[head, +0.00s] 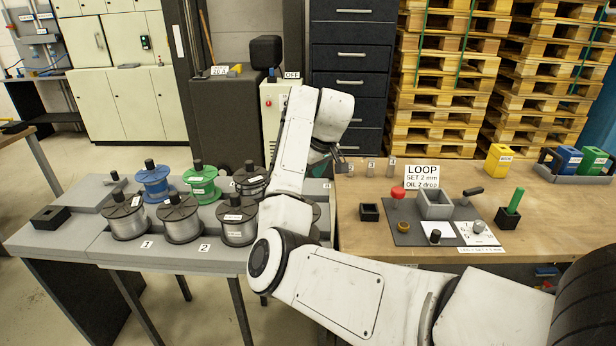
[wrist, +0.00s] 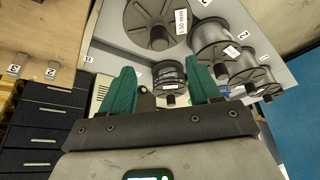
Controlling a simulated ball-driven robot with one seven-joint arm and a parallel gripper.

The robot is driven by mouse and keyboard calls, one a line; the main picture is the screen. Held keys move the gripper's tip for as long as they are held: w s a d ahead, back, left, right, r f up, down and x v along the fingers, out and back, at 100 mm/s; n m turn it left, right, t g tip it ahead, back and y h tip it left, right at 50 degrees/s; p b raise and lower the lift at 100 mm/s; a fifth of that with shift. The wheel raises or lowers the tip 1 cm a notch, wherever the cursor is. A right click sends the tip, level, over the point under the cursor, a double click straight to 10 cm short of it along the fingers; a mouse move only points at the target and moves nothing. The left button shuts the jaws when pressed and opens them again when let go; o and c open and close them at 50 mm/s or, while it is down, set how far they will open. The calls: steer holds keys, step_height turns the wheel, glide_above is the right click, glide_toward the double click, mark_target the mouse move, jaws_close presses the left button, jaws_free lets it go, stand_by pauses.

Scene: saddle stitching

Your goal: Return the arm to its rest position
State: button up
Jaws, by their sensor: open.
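My white arm (head: 335,285) reaches from the lower right, bends up at an elbow in the middle and folds over toward the back. My gripper (wrist: 162,75) shows two green fingers spread apart in the wrist view, with nothing held between them. In the head view the gripper (head: 322,160) is mostly hidden behind my arm, above the gap between the spool bench and the wooden table. A dark spool (wrist: 168,76) appears beyond the fingers in the wrist view; I see no contact.
Several wire spools (head: 126,217) stand on the grey bench (head: 150,254) at left, some close beside my arm. Dark drawers (head: 352,75) stand behind.

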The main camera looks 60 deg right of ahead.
stand_by(0.4)
steer(key=s+a+f+n+g+h, duration=0.1)
steer(key=s+a+f, duration=0.2)
steer(key=a+f, duration=0.6)
steer(key=s+a+f+n+g, duration=0.1)
steer(key=s+a+f, duration=0.3)
steer(key=a+f, duration=0.5)
steer(key=s+a+f+y, duration=0.1)
steer(key=s+a+f, duration=0.1)
steer(key=s+a, duration=0.2)
steer(key=s+a+f+n, duration=0.1)
steer(key=s+a+f, duration=0.1)
steer(key=s+a, duration=0.3)
steer(key=s+a+f+n+g+y, duration=0.1)
steer(key=s+a+f, duration=0.2)
steer(key=a, duration=0.8)
steer(key=shift+s+a+y, duration=0.15)
steer(key=shift+s+y, duration=0.15)
steer(key=shift+s, duration=0.7)
